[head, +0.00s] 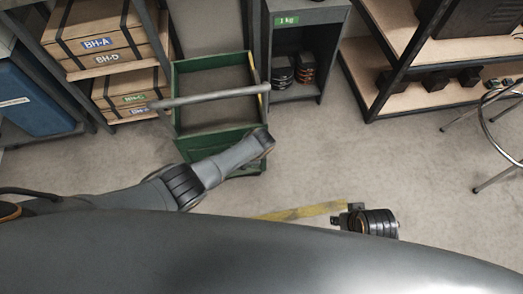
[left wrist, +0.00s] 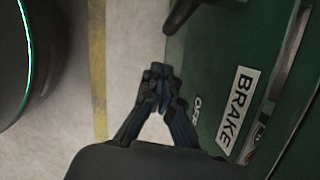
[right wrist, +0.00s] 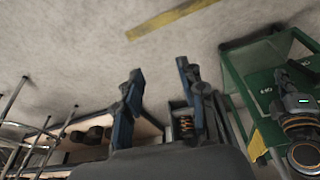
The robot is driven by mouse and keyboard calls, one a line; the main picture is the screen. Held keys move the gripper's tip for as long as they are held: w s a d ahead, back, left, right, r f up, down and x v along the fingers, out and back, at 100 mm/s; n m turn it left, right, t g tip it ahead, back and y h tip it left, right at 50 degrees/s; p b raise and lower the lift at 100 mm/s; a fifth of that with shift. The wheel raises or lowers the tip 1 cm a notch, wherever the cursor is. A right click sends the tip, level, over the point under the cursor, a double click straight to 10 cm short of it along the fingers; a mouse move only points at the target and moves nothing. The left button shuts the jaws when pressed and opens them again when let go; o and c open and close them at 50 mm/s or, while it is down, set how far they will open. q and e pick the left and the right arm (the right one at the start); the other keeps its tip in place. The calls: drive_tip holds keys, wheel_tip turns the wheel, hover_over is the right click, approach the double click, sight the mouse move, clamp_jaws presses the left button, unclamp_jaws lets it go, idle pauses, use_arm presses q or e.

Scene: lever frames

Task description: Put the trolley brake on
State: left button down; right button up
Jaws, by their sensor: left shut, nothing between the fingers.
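The green trolley (head: 212,130) stands on the floor with a grey handle bar (head: 212,98) across its top. In the left wrist view, its green panel (left wrist: 205,60) carries a white BRAKE label (left wrist: 237,105) and the word OFF. My right gripper (right wrist: 160,72) is open and empty, well away from the trolley (right wrist: 232,82).
A yellow floor stripe (head: 300,212) lies near my body. Shelves with wooden boxes (head: 105,45) stand left of the trolley, a grey cabinet (head: 308,14) behind it, and another shelf (head: 405,100) at right. A metal-legged stool (head: 490,110) is far right. Floor right of the trolley is clear.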

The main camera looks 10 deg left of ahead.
use_arm(q)
drive_tip(key=d+p+v, duration=0.1)
drive_tip(key=p+v, duration=0.2)
drive_tip(key=v, duration=0.6)
drive_tip(key=shift+w+d+p, duration=0.15)
drive_tip(key=shift+d+p, duration=0.15)
drive_tip(key=shift+p, duration=0.1)
use_arm(e)
drive_tip(key=s+f, duration=0.5)
drive_tip(key=f, duration=0.8)
drive_tip(key=shift+d+f+g, duration=0.2)
drive_tip(key=shift+f+g, duration=0.2)
use_arm(q)
drive_tip(key=shift+r, duration=0.15)
